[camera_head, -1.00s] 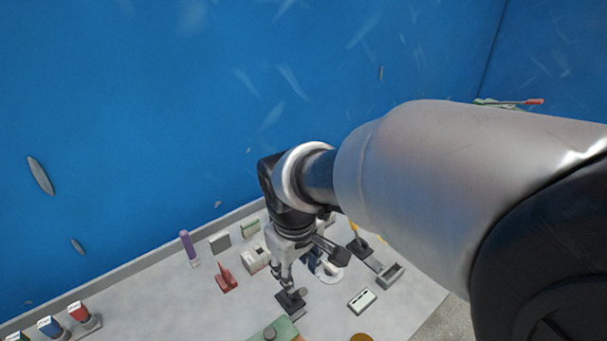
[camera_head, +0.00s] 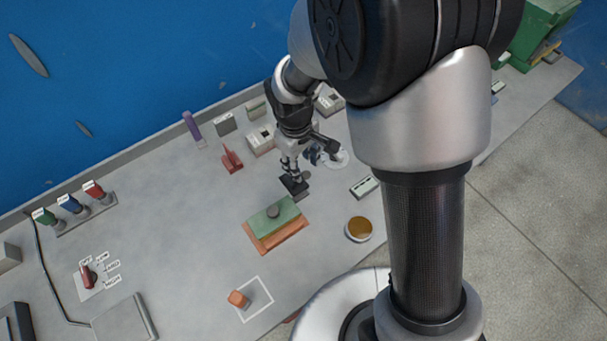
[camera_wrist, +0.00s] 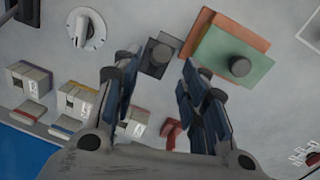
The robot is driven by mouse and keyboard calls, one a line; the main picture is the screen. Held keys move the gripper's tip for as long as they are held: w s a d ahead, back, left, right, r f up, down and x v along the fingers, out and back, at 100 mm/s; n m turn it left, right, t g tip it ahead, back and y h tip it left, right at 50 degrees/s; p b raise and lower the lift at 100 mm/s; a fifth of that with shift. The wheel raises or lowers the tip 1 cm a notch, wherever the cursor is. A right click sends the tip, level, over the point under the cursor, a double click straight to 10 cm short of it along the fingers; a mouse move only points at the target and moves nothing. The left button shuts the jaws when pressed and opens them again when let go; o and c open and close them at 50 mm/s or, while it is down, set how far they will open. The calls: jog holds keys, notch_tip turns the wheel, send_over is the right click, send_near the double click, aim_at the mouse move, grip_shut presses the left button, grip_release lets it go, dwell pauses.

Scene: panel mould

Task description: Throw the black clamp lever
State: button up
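The black clamp (camera_head: 294,187) sits on the grey bench, just behind the green and orange block. I cannot tell whether a fingertip touches the clamp. A red clamp (camera_head: 231,159) stands to the left; it also shows in the wrist view (camera_wrist: 172,132).
The green plate (camera_head: 272,215) with a dark knob lies on an orange block (camera_head: 276,236). A white dial (camera_head: 338,158) is right of my gripper. A purple upright handle (camera_head: 191,126) and several boxes line the back. An amber disc (camera_head: 359,228) is front right.

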aim_at(304, 176)
jog(key=f, duration=0.2)
jog(key=f+b, duration=0.1)
jog(key=f, duration=0.4)
jog(key=shift+w+d+f, duration=0.1)
jog(key=shift+w+d, duration=0.15)
jog(key=shift+w, duration=0.05)
jog(key=shift+c, duration=0.5)
grip_shut()
